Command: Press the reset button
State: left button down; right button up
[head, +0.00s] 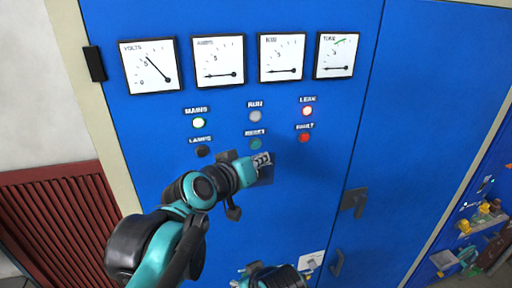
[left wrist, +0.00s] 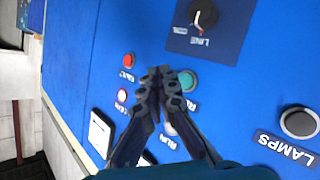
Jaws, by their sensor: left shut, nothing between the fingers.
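The reset button (head: 255,144) is a round green button under its RESET label on the blue cabinet. It also shows in the left wrist view (left wrist: 188,80), just right of the fingertips. My left gripper (head: 262,159) is shut and empty, in front of the panel just below the button in the head view. In the left wrist view its fingertips (left wrist: 160,74) lie between the reset and the red fault button (left wrist: 129,60). I cannot tell the gap to the panel. Part of my right arm's end (head: 270,275) shows at the bottom edge; its fingers are unclear.
The black lamps button (head: 202,151) is left of reset. Above are the lit green mains lamp (head: 198,122), grey run lamp (head: 255,116) and lit leak lamp (head: 307,111). A line knob (left wrist: 203,13) sits on a dark plate. A door handle (head: 354,201) sticks out at right.

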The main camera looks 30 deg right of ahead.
aim_at(256, 144)
pick_arm(q)
jog(key=shift+w+d, duration=0.2)
jog(key=shift+w, duration=0.5)
jog(key=shift+w+d, duration=0.15)
jog(key=shift+w, duration=0.55)
dwell(0.4)
jog(key=shift+w, duration=0.4)
jog(key=shift+w+d, duration=0.15)
jog(key=shift+w, duration=0.25)
dwell(0.7)
jog(key=shift+s, duration=0.15)
jog(key=shift+s+a, duration=0.2)
jog(key=shift+s, duration=0.5)
